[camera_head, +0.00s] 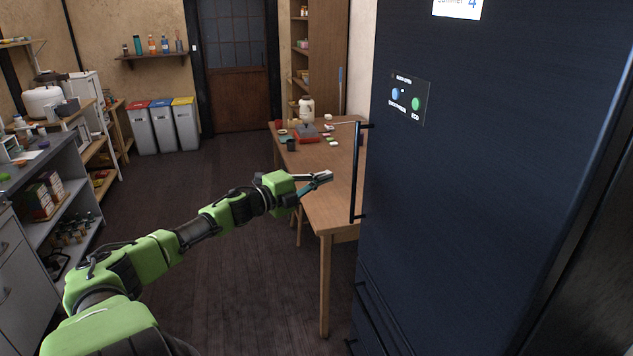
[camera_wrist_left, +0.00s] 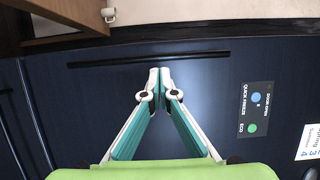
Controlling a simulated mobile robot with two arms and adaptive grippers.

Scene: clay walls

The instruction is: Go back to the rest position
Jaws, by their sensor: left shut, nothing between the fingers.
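My left arm is green and reaches in from the lower left in the head view. Its gripper (camera_head: 325,177) is shut and empty, in front of the wooden table and to the left of the fridge's long handle (camera_head: 356,172). In the left wrist view the two fingertips (camera_wrist_left: 160,75) meet, with the dark fridge door (camera_wrist_left: 80,100) behind them. The fridge handle (camera_wrist_left: 148,59) runs across just beyond the tips, and a gap to it cannot be judged. My right gripper is not in view.
The dark fridge (camera_head: 470,190) fills the right side. A wooden table (camera_head: 335,205) with small items stands behind the gripper. Shelves and a counter (camera_head: 60,160) line the left. Three bins (camera_head: 163,125) stand at the back. The floor (camera_head: 240,270) in the middle is clear.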

